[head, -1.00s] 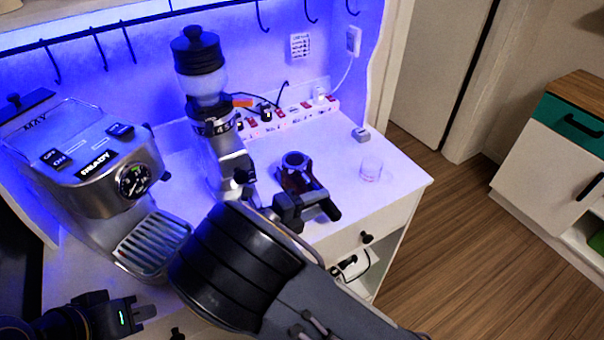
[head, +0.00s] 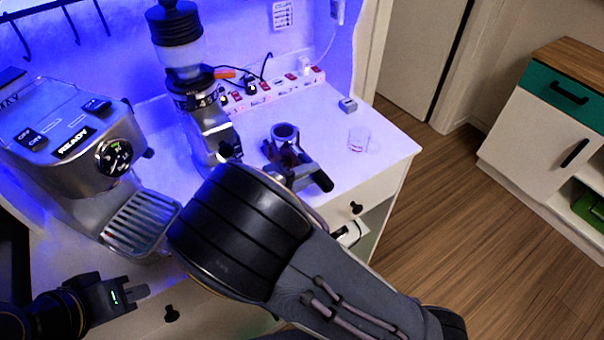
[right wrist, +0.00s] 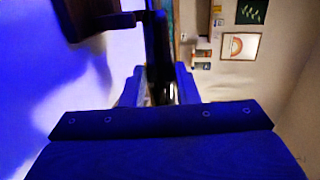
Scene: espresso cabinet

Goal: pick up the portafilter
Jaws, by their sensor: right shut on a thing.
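The portafilter (head: 285,133) has a metal ring-shaped basket and a dark handle (head: 319,179). It is over the white counter beside the grinder in the head view; I cannot tell if it touches the counter. My right gripper (head: 292,176) is shut on the portafilter at its handle. My large dark forearm hides part of this gripper. In the right wrist view the dark handle (right wrist: 157,45) runs between the two fingers (right wrist: 158,90). My left gripper (head: 136,292) is empty at the lower left, in front of the cabinet; its finger gap is unclear.
The espresso machine (head: 75,140) with its drip tray (head: 143,222) stands left. The grinder (head: 205,120) stands behind my right arm. A small glass (head: 358,140) and a grey block (head: 348,105) are on the counter's right. A power strip (head: 270,93) lies along the wall.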

